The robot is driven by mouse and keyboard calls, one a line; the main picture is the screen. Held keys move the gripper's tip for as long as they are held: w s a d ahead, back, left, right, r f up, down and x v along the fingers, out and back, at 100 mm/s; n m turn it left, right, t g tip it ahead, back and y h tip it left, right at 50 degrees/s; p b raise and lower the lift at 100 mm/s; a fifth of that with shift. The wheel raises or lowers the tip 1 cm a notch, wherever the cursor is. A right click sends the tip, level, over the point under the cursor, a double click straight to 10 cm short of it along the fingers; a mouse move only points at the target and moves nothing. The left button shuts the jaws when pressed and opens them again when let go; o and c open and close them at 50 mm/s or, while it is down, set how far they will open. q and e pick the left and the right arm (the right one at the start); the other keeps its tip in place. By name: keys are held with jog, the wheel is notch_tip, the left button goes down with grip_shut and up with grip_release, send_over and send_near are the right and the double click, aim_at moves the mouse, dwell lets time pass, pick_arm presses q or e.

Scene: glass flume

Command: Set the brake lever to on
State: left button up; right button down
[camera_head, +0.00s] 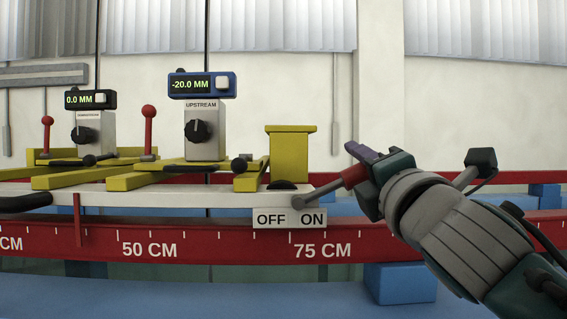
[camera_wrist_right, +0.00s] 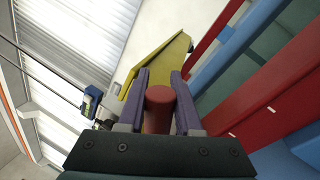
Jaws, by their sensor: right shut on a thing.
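The brake lever is a grey rod with a red grip (camera_head: 351,177), pivoted at the right end of the carriage beside the yellow post. It leans far over to the right, on the ON side of the OFF/ON plate (camera_head: 289,218). My right gripper (camera_head: 362,174) is shut on the red grip. In the right wrist view the red grip (camera_wrist_right: 158,110) sits between the two purple fingers. My left gripper is not in view.
The yellow post (camera_head: 290,157) stands just left of the lever. Two gauge units, downstream (camera_head: 89,132) and upstream (camera_head: 205,131), with red-knobbed levers stand further left. The red scale rail (camera_head: 200,245) runs below.

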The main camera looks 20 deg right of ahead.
jog(key=shift+f, duration=0.1)
jog(key=c, duration=0.6)
grip_release()
jog(key=b+v, duration=0.3)
jog(key=v, duration=0.7)
jog(key=shift+f, duration=0.1)
